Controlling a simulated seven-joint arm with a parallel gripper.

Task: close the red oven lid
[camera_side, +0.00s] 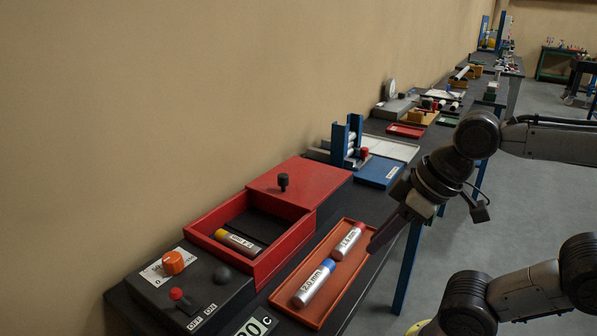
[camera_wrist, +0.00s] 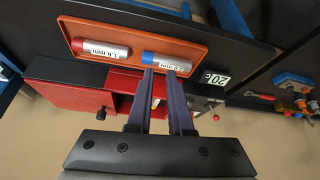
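The red oven (camera_side: 300,247) is an open-topped red box on the bench. Its red lid (camera_side: 318,178) is slid back behind the box, leaving the inside uncovered, and carries a black knob (camera_side: 283,182). The lid also shows at the left of the wrist view (camera_wrist: 65,96). A metal rod with a yellow end (camera_side: 238,242) lies inside the oven. My gripper (camera_side: 375,245) is above the bench's front edge, to the right of the oven and apart from the lid. In the wrist view its two dark fingers (camera_wrist: 160,72) are apart with nothing held between them.
An orange tray (camera_side: 318,317) with a red-capped and a blue-capped cylinder lies in front of the oven. A dark control box (camera_side: 190,290) with an orange dial (camera_side: 172,262) and a red-tipped switch stands at the near end. A blue stand (camera_side: 340,145) is beyond the lid.

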